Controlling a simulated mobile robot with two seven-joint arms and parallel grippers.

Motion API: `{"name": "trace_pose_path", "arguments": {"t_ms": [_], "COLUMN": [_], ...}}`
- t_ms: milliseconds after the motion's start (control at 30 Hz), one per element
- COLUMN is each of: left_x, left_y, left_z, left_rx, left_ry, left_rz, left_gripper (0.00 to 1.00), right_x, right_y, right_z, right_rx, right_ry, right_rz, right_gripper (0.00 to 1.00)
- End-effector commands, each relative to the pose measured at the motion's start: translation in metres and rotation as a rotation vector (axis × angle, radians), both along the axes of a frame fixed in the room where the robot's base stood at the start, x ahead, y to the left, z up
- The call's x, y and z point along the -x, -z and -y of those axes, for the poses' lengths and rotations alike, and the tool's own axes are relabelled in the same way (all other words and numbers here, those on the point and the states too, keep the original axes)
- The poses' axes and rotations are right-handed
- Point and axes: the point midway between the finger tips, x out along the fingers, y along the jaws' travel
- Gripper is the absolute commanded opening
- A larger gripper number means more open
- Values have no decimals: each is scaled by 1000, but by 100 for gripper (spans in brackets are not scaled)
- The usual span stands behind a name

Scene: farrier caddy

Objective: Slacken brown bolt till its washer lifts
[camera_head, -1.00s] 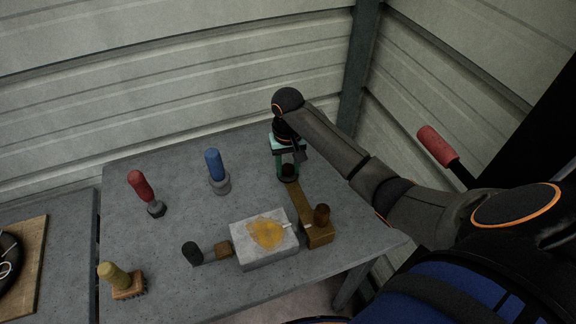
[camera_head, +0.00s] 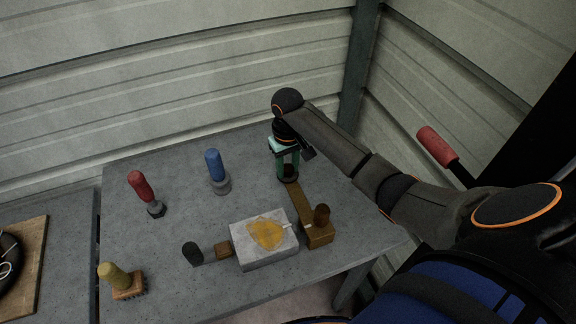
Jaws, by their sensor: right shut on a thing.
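My right gripper (camera_head: 288,172) reaches down at the back right of the table, its green fingers shut on the brown bolt (camera_head: 289,174). The fingers hide most of the bolt, and only a little dark brown shows between them. A dark round base (camera_head: 290,181) shows just below the fingertips, at the far end of a flat brown bar. I cannot tell whether this is the washer or whether there is a gap under it. My left gripper is not in view.
The brown bar (camera_head: 301,204) runs forward to a brown block with a knob (camera_head: 321,215). A grey block with a yellow patch (camera_head: 284,251) stands beside it. Red (camera_head: 141,185), blue (camera_head: 214,165) and yellow-handled (camera_head: 115,275) tools stand to the left.

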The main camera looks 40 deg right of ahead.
Motion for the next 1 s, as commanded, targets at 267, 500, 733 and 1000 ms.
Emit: {"name": "trace_pose_path", "arguments": {"t_ms": [267, 500, 733, 1000], "left_x": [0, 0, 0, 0], "left_y": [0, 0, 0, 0], "left_z": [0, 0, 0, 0], "left_rx": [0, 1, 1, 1], "left_ry": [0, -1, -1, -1], "left_rz": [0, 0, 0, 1], "left_gripper": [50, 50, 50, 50], "right_x": [0, 0, -1, -1], "right_y": [0, 0, 0, 0], "right_z": [0, 0, 0, 0], "right_rx": [0, 0, 0, 0], "right_ry": [-180, -176, -175, -174], "right_rz": [1, 2, 2, 2], "right_gripper": [0, 0, 0, 0]}}
